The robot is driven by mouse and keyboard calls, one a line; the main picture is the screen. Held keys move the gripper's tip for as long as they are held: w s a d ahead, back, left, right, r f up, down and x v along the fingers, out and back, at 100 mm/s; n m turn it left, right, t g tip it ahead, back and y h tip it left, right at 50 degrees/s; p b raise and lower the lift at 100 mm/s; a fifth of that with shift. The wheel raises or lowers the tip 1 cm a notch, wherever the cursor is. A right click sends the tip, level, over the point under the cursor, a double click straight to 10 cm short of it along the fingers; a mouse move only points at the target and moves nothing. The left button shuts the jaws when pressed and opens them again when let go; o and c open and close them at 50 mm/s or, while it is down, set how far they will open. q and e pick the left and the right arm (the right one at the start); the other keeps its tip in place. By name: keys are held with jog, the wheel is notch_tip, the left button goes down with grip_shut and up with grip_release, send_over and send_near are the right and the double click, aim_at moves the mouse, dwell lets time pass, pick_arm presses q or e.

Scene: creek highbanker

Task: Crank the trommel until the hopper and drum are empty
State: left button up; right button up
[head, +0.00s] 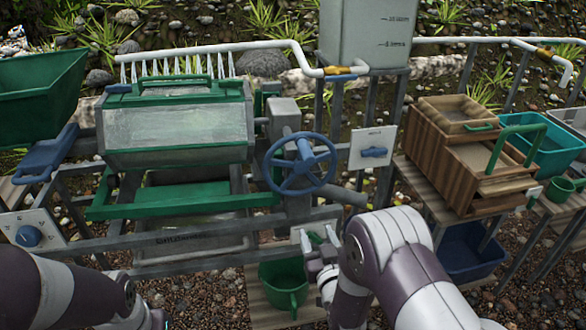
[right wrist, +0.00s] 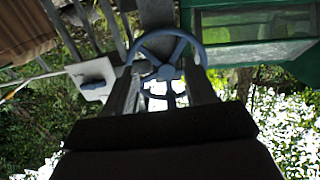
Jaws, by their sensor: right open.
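The trommel drum (head: 178,128) sits under a cloudy cover in a green frame at centre left; its inside is not clear to see. A blue crank wheel (head: 276,168) stands at its right end and also shows in the right wrist view (right wrist: 142,49). The green hopper (head: 40,88) is at the far left; its contents are hidden. My right gripper (head: 318,245) is open, below and slightly right of the wheel. In the right wrist view its fingers point toward the wheel, with nothing held between them. My left arm enters at the lower left; its gripper is out of frame.
A control plate with a blue knob (head: 372,152) is right of the wheel. A water tank (head: 365,35) stands behind. A wooden sluice box (head: 440,175), teal tub (head: 556,152) and blue bin (head: 465,255) are at right. A green bucket (head: 283,272) sits below the wheel. Metal rails cross the front.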

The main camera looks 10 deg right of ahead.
notch_tip(320, 180, up, 2)
jog(key=w+p, duration=0.1)
jog(key=p, duration=0.1)
pick_arm(q)
notch_tip(320, 180, up, 15)
jog(key=p, duration=1.3)
pick_arm(e)
send_near(311, 163)
jog(key=w+r, duration=0.1)
jog(key=w, duration=0.1)
jog(key=w+b, duration=0.1)
jog(key=w, duration=0.2)
jog(key=w+f+b, duration=0.1)
jog(key=w, duration=0.2)
jog(key=w+b, duration=0.1)
jog(key=w, duration=0.2)
jog(key=shift+a+f+b, duration=0.2)
jog(key=shift+b, duration=0.2)
pick_arm(q)
jog(key=shift+w+f, duration=0.25)
jog(key=shift+f, duration=0.9)
jog(key=shift+w+f, duration=0.25)
jog(key=shift+f, duration=0.85)
pick_arm(e)
jog(key=shift+w+r, duration=0.25)
jog(key=shift+w, duration=0.55)
jog(key=c, duration=1)
